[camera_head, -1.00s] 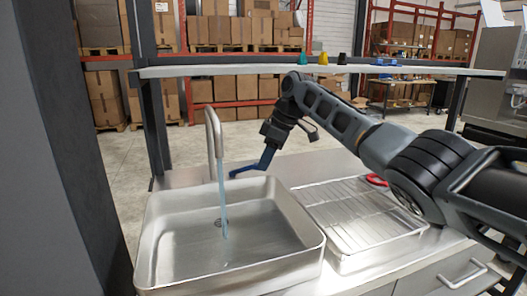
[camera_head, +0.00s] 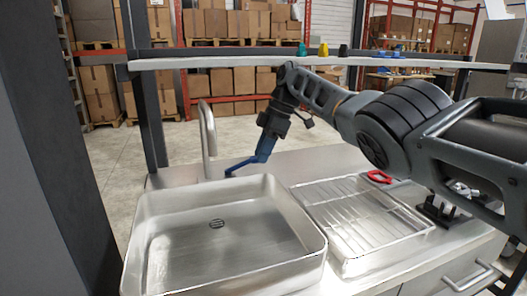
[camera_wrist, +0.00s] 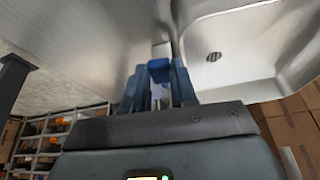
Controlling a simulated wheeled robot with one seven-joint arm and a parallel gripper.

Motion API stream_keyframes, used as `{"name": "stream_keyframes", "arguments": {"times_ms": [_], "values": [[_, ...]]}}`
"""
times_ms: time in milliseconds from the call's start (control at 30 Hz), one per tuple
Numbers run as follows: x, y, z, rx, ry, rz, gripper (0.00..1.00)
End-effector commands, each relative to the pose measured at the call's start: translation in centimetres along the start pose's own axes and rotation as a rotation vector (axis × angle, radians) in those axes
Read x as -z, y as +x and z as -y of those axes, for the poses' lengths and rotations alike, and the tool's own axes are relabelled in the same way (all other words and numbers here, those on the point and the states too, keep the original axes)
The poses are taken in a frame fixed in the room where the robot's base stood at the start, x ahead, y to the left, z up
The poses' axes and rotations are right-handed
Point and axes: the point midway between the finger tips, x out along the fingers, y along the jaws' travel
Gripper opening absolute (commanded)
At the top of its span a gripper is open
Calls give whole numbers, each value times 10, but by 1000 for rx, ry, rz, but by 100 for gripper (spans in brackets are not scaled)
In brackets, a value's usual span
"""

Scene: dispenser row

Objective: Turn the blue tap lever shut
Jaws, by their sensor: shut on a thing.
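The blue tap lever (camera_head: 240,165) sits low behind the sink's back rim, to the right of the grey tap spout (camera_head: 207,130). My gripper (camera_head: 263,154) comes down from above at the lever's right end. In the wrist view, the blue lever (camera_wrist: 160,71) lies between the two dark blue fingers of my gripper (camera_wrist: 157,80), which are shut on it. No water runs from the spout. The steel sink basin (camera_head: 170,262) looks empty, with its round drain visible. The lever's joint with the tap is hard to make out.
A wire drying rack in a tray (camera_head: 355,215) stands right of the sink, with a red ring-like object (camera_head: 379,177) at its back. A shelf (camera_head: 230,61) with small coloured items crosses above. A dark post (camera_head: 45,150) stands at left.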

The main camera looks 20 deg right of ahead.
Motion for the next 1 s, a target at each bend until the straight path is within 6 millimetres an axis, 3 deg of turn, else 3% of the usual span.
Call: {"name": "stream_keyframes", "arguments": {"times_ms": [233,267,500,767,1000], "values": [[1,0,0,-1,0,0,0],[1,0,0,-1,0,1,30],[0,0,0,-1,0,0,53],[0,-2,0,-2,1,0,53],[0,-30,-1,-4,1,-1,53]]}}
